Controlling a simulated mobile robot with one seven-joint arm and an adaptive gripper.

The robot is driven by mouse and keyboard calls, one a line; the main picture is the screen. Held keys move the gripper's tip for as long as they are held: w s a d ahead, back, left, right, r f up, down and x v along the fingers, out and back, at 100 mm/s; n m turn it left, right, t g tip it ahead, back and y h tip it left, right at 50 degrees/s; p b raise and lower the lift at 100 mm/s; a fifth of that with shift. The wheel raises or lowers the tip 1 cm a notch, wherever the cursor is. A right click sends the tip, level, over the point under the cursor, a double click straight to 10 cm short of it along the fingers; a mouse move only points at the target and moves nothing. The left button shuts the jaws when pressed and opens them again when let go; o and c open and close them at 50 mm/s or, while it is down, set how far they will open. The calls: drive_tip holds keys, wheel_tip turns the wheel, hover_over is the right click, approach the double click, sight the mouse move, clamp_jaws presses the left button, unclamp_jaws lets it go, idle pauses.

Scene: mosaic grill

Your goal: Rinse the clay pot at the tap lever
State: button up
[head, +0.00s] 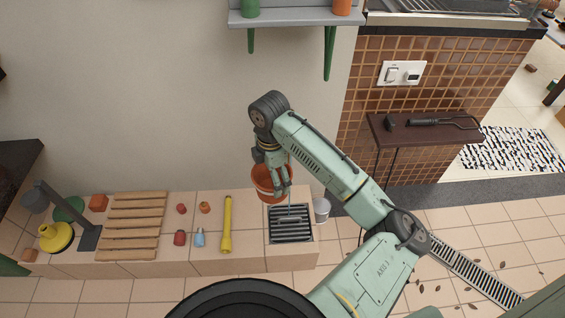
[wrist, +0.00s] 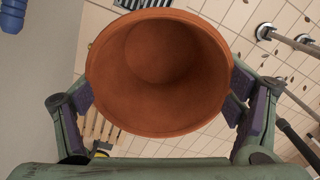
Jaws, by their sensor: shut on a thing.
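The clay pot (head: 264,184) is orange-brown with a pale band and hangs above the low tiled bench beside the wall. My gripper (head: 277,181) is shut on it. In the wrist view the pot (wrist: 160,55) faces me with its open mouth, empty inside, with dark finger pads of my gripper (wrist: 162,98) against its left and right sides. A thin grey upright (head: 290,208) stands at the grated drain (head: 290,236), just right of and below the pot in the head view. I cannot tell whether it is the tap lever; my arm hides part of that area.
The bench holds a yellow torch-like tool (head: 226,225), a blue bottle (head: 199,238), small red items, a wooden slatted rack (head: 133,225) and a yellow item (head: 56,237). A pale cup (head: 321,209) stands right of the drain. A green-bracketed shelf (head: 290,17) is above.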

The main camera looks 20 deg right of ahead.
drive_tip(key=shift+s+a+r+p, duration=0.7)
drive_tip(key=shift+s+a+r, duration=0.1)
drive_tip(key=shift+a+r, duration=0.15)
drive_tip(key=shift+s+a+r+p, duration=0.75)
drive_tip(key=shift+a+r, duration=0.1)
drive_tip(key=shift+r, duration=0.15)
